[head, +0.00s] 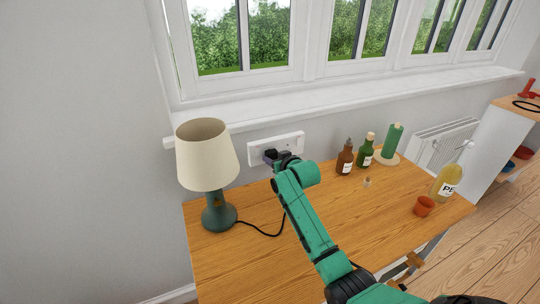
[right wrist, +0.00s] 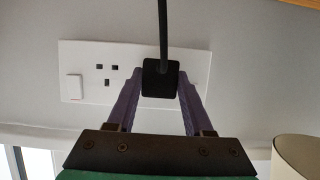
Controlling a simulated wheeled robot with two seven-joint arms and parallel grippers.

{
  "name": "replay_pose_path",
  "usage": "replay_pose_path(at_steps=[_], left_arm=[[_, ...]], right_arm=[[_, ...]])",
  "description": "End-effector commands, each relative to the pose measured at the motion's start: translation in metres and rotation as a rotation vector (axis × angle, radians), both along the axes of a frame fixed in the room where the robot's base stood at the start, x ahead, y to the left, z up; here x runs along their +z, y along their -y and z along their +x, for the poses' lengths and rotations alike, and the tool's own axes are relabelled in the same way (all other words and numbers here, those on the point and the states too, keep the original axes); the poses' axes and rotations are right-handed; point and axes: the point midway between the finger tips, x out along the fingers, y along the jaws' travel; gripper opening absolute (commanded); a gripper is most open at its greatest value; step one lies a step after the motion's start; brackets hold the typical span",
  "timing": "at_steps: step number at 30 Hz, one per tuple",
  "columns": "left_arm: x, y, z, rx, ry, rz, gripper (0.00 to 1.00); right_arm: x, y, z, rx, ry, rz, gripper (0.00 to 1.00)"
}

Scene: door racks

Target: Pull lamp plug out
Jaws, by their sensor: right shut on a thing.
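The lamp (head: 207,160), with a cream shade and a dark teal base, stands at the left end of the wooden table. Its black cord (head: 262,233) runs over the table toward the wall. The black plug (right wrist: 160,78) is at the right part of the white double socket (right wrist: 88,75), with the cord coming from it. My right gripper (right wrist: 158,88) is shut on the plug, one purple finger on each side. In the head view the socket (head: 288,144) is on the wall below the window sill, and my right wrist hides part of it. Whether the plug is fully seated cannot be told. My left gripper is not in view.
On the wooden table (head: 240,265), a brown bottle (head: 345,158), a green bottle (head: 366,152), a green roll on a stand (head: 394,142), an orange cup (head: 424,206) and a yellow bottle (head: 447,183) stand to the right. The window sill (head: 340,105) juts out above the socket.

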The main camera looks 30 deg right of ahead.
Motion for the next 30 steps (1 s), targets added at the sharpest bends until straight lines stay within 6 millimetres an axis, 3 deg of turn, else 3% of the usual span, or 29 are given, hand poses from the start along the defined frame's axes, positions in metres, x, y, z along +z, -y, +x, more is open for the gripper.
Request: replay_pose_path(at_steps=[21,30], left_arm=[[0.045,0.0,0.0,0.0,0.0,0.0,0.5],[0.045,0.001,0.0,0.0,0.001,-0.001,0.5]], right_arm=[[0.0,-0.003,-0.046,0.0,-0.008,0.001,0.0],[-0.002,-0.003,-0.049,0.0,-0.006,0.001,0.0]])
